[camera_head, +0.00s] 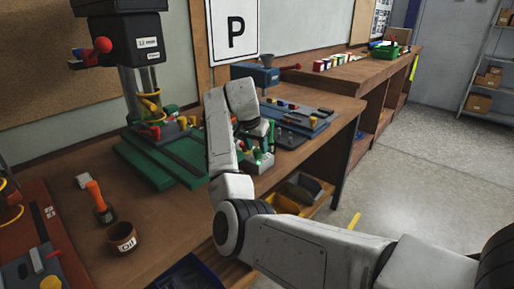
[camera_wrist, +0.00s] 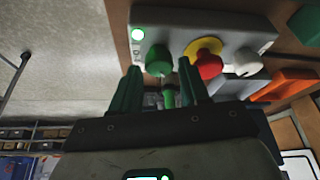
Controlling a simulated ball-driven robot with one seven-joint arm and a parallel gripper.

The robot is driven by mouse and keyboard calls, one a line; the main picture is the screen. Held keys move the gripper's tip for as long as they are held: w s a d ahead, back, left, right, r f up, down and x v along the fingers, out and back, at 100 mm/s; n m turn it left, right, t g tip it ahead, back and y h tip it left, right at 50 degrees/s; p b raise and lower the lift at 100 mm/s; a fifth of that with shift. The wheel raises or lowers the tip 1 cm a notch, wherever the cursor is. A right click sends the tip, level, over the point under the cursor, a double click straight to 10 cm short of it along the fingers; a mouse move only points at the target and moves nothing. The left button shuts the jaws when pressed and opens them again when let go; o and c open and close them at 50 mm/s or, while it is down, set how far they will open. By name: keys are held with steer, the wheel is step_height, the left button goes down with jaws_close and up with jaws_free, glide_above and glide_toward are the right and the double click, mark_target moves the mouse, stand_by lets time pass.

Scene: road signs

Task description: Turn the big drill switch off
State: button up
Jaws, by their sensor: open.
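The big drill (camera_head: 140,45) stands at the left of the bench on a green base (camera_head: 150,165), with a dark head and a red knob. My gripper (camera_head: 258,150) is beside the right side of this base, partly hidden by my white arm. In the wrist view, my gripper (camera_wrist: 159,68) is open, with two green fingers pointing at a grey control box (camera_wrist: 200,22). The green button is close to the fingertips; contact is unclear.
A smaller blue drill (camera_head: 255,74) stands farther back on the bench. An orange-handled tool (camera_head: 97,198) and a brown oil pot (camera_head: 122,238) are at the front left. Bins (camera_head: 305,185) sit below the bench top. The floor at right is clear.

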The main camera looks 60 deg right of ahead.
steer(key=shift+d+f, duration=0.25)
steer(key=shift+f, duration=0.4)
steer(key=shift+c, duration=0.3)
steer(key=c, duration=0.7)
